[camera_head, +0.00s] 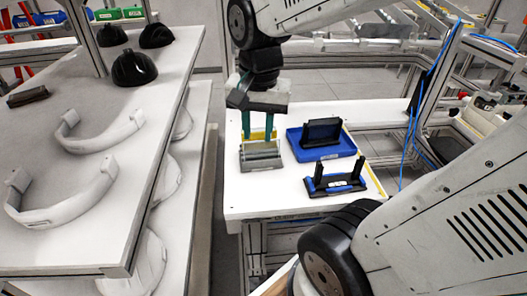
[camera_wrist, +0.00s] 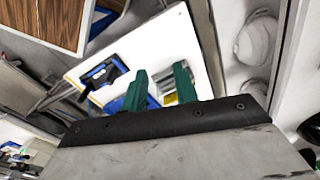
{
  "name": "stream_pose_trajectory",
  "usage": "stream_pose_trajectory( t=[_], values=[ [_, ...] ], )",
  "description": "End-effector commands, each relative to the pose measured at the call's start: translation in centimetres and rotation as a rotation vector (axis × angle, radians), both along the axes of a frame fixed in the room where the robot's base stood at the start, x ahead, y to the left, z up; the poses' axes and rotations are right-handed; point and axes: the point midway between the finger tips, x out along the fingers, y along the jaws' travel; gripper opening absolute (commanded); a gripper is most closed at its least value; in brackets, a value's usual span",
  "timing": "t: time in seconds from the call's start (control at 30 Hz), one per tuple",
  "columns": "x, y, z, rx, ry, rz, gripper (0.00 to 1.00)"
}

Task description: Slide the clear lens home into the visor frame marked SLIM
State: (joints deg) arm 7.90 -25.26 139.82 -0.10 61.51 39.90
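My gripper (camera_head: 258,134) points down at the left of the white table, right above a grey slotted block (camera_head: 261,157) with yellow parts. Its green fingers stand apart in the wrist view (camera_wrist: 160,70), with nothing visible held between them. A black upright frame (camera_head: 322,132) stands in a blue tray (camera_head: 343,152) right of the block. A black-and-blue stand with two uprights (camera_head: 335,183) sits nearer the front edge. I cannot make out the clear lens, and no SLIM marking is readable, so I cannot tell which piece is the visor frame.
The white table (camera_head: 245,200) is bare at its front left. A long white bench (camera_head: 100,235) at left carries black helmet shells (camera_head: 134,68) and white curved bands (camera_head: 100,132). A metal frame with blue cables (camera_head: 420,110) borders the table's right side.

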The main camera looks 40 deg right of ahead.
Motion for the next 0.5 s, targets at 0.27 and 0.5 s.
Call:
stream_pose_trajectory(
  t=[0.27, 0.5],
  values=[
    [7.1, -5.6, -4.9, 0.037, 0.039, -0.745, 0.29],
    [10.3, -9.1, -8.6, 0.050, 0.052, -1.167, 0.29]
  ],
)
